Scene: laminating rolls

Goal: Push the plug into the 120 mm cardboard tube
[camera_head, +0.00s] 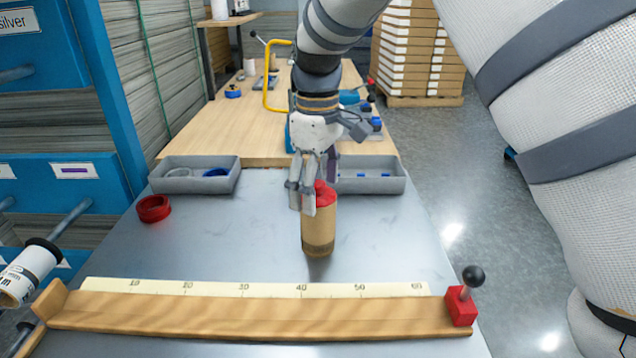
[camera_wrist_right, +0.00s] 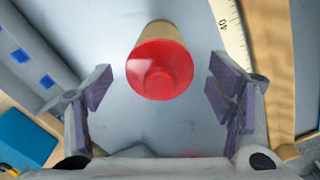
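The cardboard tube (camera_head: 318,232) stands upright on the grey table, behind the ruler. A red plug (camera_head: 324,194) sits at its top end; I cannot tell how deep it is seated. In the right wrist view the plug (camera_wrist_right: 160,70) shows as a red disc with a raised middle, with the brown tube wall (camera_wrist_right: 160,30) behind it. My right gripper (camera_head: 309,190) is at the tube's top, partly hiding the plug. In its wrist view the gripper (camera_wrist_right: 164,98) has its padded fingers spread wide, with gaps to the plug on both sides. My left gripper is not in view.
A wooden ruler board (camera_head: 260,312) with a red stop and black knob (camera_head: 464,300) runs along the front. A red ring (camera_head: 154,208) lies at left. Grey trays (camera_head: 196,187) stand at the back left and back right (camera_head: 385,186). The table around the tube is clear.

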